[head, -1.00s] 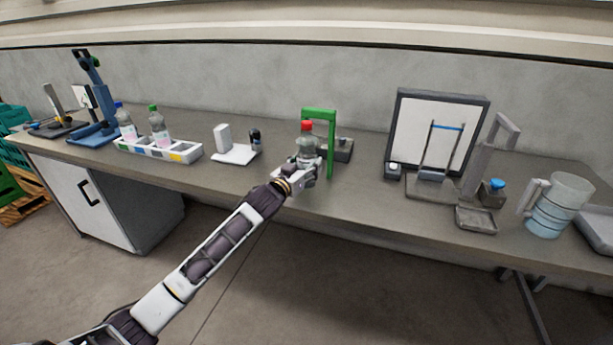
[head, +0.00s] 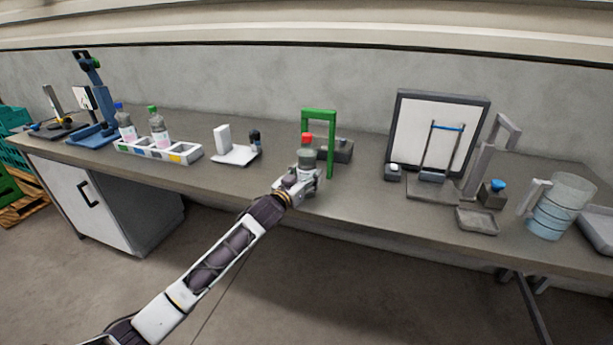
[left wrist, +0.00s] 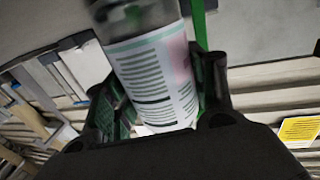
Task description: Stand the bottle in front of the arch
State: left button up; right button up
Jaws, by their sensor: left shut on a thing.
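A clear bottle with a red cap (head: 306,139) and a printed label is held in my left gripper (head: 305,172), close in front of the green arch (head: 332,140). In the left wrist view the bottle's label (left wrist: 155,80) shows between the two fingers of my left gripper (left wrist: 165,100), which is shut on it. A green upright of the arch (left wrist: 199,25) shows behind the bottle there. The gripper hides the lower part of the bottle in the head view, so I cannot tell whether its base touches the bench. My right gripper is not in view.
The grey bench (head: 370,215) is clear in front of the arch. A white rack (head: 150,150) with two capped bottles stands left, and a white stand (head: 232,152) is nearer. A framed white panel (head: 420,130) and a jug (head: 560,205) are on the right.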

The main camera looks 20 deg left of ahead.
aim_at(302, 179)
pick_arm(q)
jog(key=o, duration=1.4)
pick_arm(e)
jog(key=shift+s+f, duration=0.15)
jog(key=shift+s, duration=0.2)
pick_arm(q)
jog(key=shift+r, duration=0.1)
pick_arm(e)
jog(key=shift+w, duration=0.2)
pick_arm(q)
jog(key=shift+s, duration=0.15)
jog(key=shift+v, duration=2.05)
jog(key=v, duration=0.7)
jog(key=shift+s+p, duration=0.3)
jog(key=shift+p, duration=0.1)
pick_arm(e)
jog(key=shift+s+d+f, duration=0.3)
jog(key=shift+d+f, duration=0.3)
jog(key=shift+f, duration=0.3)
pick_arm(q)
jog(key=shift+a, duration=0.1)
